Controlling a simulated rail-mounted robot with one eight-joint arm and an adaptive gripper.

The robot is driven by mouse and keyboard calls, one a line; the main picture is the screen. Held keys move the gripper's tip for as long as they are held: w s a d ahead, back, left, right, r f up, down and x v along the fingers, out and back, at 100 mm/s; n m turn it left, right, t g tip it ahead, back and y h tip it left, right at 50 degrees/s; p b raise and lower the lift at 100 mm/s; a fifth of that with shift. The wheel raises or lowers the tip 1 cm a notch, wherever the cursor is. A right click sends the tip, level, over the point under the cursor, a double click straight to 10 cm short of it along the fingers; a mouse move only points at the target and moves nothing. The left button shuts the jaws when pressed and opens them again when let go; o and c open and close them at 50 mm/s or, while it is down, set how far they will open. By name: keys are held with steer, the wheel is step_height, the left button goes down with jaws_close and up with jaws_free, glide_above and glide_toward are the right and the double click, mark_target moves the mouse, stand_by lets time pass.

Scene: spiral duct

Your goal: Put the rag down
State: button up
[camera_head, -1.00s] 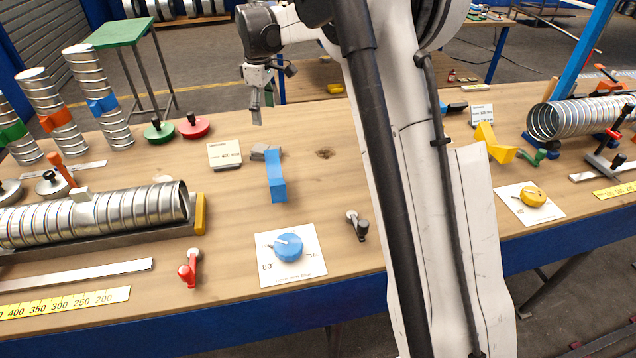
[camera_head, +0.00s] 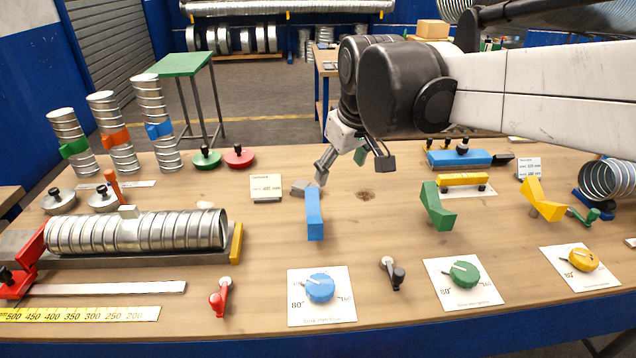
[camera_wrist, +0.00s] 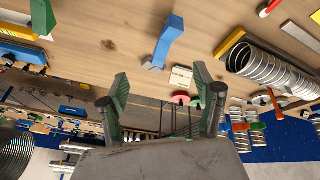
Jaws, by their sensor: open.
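I cannot clearly make out a rag in either view. My gripper (camera_head: 354,168) is above the back middle of the wooden bench (camera_head: 375,235), behind and right of the blue angled block (camera_head: 314,214). In the wrist view my gripper (camera_wrist: 160,82) has its two green-padded fingers wide apart with nothing between them. A small grey piece (camera_head: 300,187) lies beside the top of the blue block; it also shows in the wrist view (camera_wrist: 152,66).
The ribbed metal duct (camera_head: 140,232) lies in a cradle on the left. Blue (camera_head: 320,289), green (camera_head: 464,274) and yellow (camera_head: 583,259) dials sit along the front. A green angled block (camera_head: 437,206) stands right of centre. Bare wood lies between the blue and green blocks.

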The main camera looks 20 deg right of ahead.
steer(key=s+f+m+t, duration=0.2)
steer(key=s+f, duration=0.4)
steer(key=s, duration=0.9)
steer(key=shift+s+f+m, duration=0.25)
steer(key=shift+f+m, duration=0.15)
steer(key=shift+m, duration=0.5)
step_height(320, 180, down, 2)
steer(key=shift+f+b, duration=0.15)
steer(key=shift+b, duration=0.95)
steer(key=shift+o, duration=0.5)
